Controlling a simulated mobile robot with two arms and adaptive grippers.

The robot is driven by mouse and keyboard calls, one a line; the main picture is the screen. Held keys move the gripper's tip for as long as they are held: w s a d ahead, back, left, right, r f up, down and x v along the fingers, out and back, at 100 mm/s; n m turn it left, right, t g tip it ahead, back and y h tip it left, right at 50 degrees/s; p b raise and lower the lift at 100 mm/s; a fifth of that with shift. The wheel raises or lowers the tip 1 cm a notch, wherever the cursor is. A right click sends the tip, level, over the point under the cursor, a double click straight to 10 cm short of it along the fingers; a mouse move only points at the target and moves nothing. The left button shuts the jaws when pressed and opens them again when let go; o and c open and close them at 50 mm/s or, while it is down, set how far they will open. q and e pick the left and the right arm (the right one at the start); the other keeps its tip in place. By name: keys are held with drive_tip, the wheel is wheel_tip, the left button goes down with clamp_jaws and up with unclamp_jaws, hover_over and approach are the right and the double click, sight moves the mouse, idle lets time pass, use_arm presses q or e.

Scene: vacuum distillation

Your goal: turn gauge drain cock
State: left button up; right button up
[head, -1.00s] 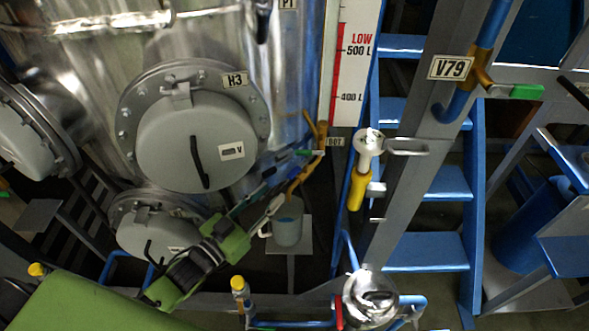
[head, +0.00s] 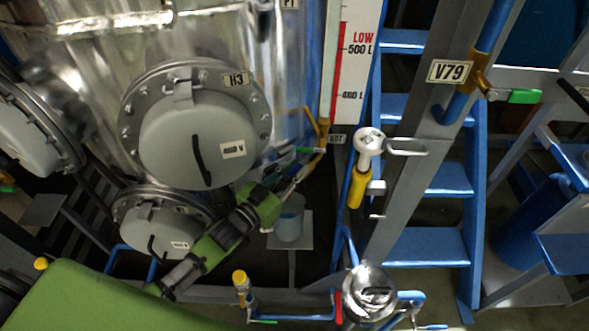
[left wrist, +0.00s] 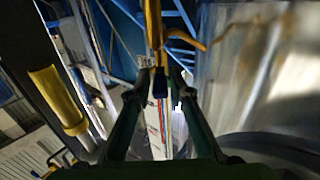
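The gauge drain cock (head: 322,143) is a small brass fitting at the foot of the level gauge (head: 350,60), with a green lever (head: 308,150) to its left in the head view. My left gripper (head: 296,175) reaches up from the lower left, its tips just below the cock. In the left wrist view, the gripper's two fingers (left wrist: 160,75) stand apart. The brass pipe (left wrist: 153,25) and a dark blue piece (left wrist: 160,84) show between them, with visible gaps at the sides. Whether the fingers touch the lever cannot be told. My right gripper is not in view.
A grey mug (head: 289,220) stands on a small shelf (head: 303,238) below the cock, close beneath my left gripper. The steel tank with hatch H3 (head: 190,140) is to the left.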

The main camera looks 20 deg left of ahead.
use_arm(q)
clamp_jaws()
drive_tip(key=shift+w+a+m+g+h+b, duration=0.1)
drive_tip(key=shift+a+m+g+h+b, duration=0.2)
drive_tip(key=shift+m+h, duration=0.35)
drive_tip(key=shift+h, duration=0.55)
drive_tip(key=o, duration=0.5)
unclamp_jaws()
